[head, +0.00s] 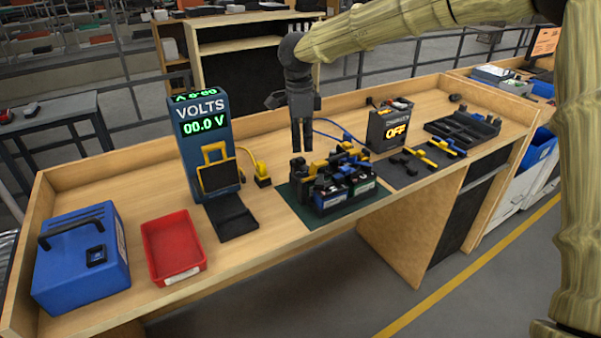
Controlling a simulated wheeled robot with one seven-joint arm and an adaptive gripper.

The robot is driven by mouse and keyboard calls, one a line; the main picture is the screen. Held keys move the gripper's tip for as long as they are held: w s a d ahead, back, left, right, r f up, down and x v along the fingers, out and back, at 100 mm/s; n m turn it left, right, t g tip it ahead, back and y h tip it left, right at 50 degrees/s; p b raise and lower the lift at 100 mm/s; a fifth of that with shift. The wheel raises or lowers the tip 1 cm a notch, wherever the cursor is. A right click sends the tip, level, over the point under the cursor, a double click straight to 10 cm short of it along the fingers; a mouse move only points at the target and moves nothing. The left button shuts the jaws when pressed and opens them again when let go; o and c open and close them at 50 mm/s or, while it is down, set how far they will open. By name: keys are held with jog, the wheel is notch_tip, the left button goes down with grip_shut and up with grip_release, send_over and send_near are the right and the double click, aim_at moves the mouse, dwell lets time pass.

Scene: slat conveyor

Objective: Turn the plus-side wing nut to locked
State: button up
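A battery assembly (345,186) with black, yellow and blue parts on top stands on a dark green mat (305,210) at the middle of the bench. The plus-side wing nut is too small to make out among these parts, so I cannot tell how it is turned. My gripper (302,149) points straight down, above and slightly behind the left part of the assembly. Its two dark fingers are close together with nothing visible between them. It looks apart from the assembly.
A blue VOLTS meter (205,130) reads 00.0 V. A black stand (231,216), red tray (172,247) and blue box (82,258) are left.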

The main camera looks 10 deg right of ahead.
aim_at(301, 172)
jog(key=f+p, duration=0.1)
jog(key=f, duration=0.2)
jog(key=f+p, duration=0.1)
jog(key=f, duration=0.5)
jog(key=shift+w+a+f+p, duration=0.1)
jog(key=shift+w+f+p, duration=0.1)
jog(key=shift+w+p, duration=0.2)
grip_shut()
